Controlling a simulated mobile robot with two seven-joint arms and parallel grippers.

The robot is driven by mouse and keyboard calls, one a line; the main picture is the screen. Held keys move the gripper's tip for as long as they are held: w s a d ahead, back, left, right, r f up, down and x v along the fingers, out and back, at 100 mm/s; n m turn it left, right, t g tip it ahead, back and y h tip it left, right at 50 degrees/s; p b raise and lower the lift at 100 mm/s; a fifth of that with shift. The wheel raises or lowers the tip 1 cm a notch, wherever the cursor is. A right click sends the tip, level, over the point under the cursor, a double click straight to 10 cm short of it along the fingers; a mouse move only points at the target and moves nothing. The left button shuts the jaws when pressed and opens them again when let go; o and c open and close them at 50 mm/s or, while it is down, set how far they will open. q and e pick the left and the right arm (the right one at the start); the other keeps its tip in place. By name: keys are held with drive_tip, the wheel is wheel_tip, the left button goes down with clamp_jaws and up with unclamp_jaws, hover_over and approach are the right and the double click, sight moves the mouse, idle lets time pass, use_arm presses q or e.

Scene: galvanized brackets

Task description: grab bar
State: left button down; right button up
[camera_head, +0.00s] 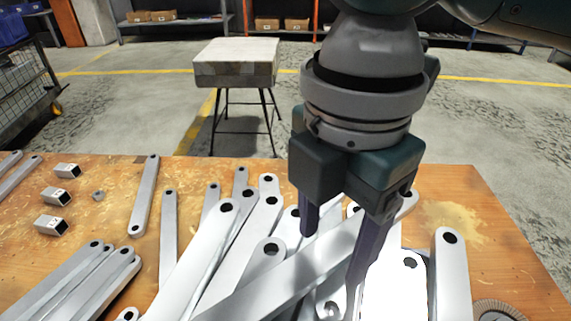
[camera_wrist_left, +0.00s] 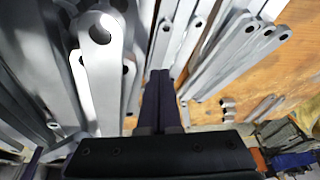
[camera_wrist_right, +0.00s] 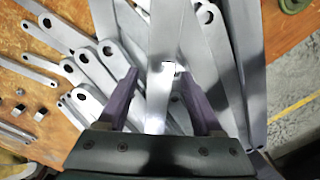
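Many long grey metal bars with a hole at each end lie in a pile on the wooden table. My right gripper (camera_head: 335,250) points down into the pile, its two purple fingers apart. One slanting bar (camera_head: 300,273) passes between or just below the fingers. In the right wrist view the open fingers (camera_wrist_right: 160,80) stand either side of a bright bar (camera_wrist_right: 165,45); contact cannot be told. In the left wrist view my left gripper (camera_wrist_left: 159,78) has its fingers together with nothing visible between them, above several bars (camera_wrist_left: 100,70). It is not seen in the head view.
Square tube pieces (camera_head: 54,196) and a nut (camera_head: 98,195) lie at the left of the table (camera_head: 110,185). A dark round part (camera_head: 497,310) sits at the front right corner. A stool (camera_head: 237,65) stands behind the table. The table's right end is mostly bare.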

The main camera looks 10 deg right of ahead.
clamp_jaws()
idle(0.3)
idle(0.3)
